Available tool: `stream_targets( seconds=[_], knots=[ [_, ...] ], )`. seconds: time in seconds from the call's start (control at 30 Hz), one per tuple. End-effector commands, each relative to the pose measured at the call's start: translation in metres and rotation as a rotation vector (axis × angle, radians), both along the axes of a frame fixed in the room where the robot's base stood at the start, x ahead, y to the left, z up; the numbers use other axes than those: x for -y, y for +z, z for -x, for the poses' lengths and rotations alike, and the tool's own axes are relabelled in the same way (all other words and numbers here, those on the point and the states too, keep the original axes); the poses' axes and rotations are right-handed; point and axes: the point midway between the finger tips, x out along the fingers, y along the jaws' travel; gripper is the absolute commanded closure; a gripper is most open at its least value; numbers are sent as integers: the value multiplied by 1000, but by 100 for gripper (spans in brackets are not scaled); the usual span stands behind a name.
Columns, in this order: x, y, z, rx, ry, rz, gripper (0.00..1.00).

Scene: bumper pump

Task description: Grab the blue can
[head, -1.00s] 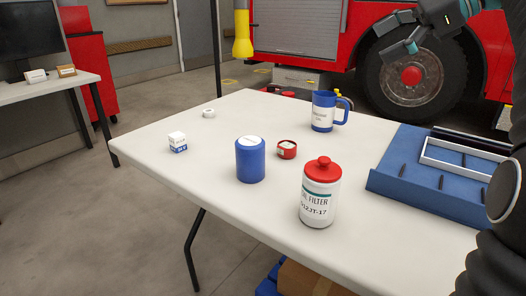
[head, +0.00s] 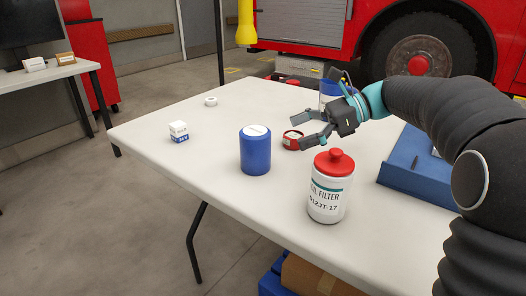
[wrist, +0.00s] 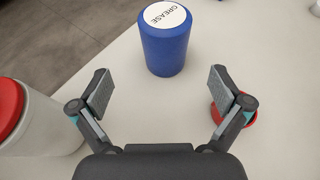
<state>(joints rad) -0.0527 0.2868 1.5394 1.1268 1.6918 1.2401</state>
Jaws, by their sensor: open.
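The blue can (head: 255,152) stands upright on the white table, with a white top. In the wrist view the can (wrist: 166,46) is ahead of the fingers, roughly centred between them, and its top reads "GREASE". My gripper (head: 306,131) is open and empty, to the right of the can in the head view. In the wrist view my gripper (wrist: 160,97) has its two fingers spread, and the can is beyond the fingertips, not touched.
A white oil filter bottle with a red lid (head: 329,188) stands close by, left of my gripper in the wrist view. A small red tin (head: 291,141) is beside the right finger. A white-and-blue box (head: 179,132), white roll (head: 211,101) and blue tray (head: 408,165) are on the table (head: 160,148).

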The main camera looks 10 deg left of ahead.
Motion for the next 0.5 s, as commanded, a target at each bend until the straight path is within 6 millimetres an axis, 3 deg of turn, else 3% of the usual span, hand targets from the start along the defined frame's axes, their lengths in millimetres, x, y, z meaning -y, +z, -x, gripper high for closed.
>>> stream_targets(
  seconds=[0.2, 0.5],
  knots=[
    [-32, -15, 10, 0, -3, 0, 0],
    [-49, -21, 14, 1, -6, 0, 0]
  ],
)
